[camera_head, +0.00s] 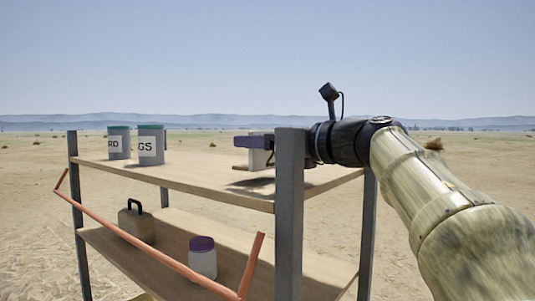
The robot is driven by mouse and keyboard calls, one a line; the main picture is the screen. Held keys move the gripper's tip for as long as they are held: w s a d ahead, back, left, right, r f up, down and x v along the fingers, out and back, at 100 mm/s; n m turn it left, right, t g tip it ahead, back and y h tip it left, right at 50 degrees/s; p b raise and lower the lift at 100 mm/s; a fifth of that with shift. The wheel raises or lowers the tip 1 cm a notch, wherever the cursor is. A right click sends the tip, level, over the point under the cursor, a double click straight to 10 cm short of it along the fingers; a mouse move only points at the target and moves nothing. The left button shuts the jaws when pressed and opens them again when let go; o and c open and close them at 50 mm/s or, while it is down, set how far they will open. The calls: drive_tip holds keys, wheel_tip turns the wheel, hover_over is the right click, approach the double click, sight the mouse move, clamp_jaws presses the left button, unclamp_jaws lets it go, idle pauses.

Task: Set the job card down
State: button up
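My gripper (254,142) reaches in from the right over the top shelf board (205,178) of a rack. A dark purple, finger-like part points left, and the front post hides much of the wrist end. A pale, flat-sided piece shows directly below and behind this part. I cannot tell whether it is the job card or whether my gripper holds it. A dark shadow lies on the board beneath. The gap between the fingers is not visible, so open or shut cannot be told.
Two grey lettered canisters with green lids, one at left (119,142) and one beside it (151,145), stand on the top board. A grey post (289,215) stands in front.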

drive_tip(key=shift+f, duration=1.05)
drive_tip(key=shift+f, duration=0.15)
drive_tip(key=o, duration=0.7)
drive_tip(key=b+v, duration=0.4)
drive_tip(key=v, duration=0.8)
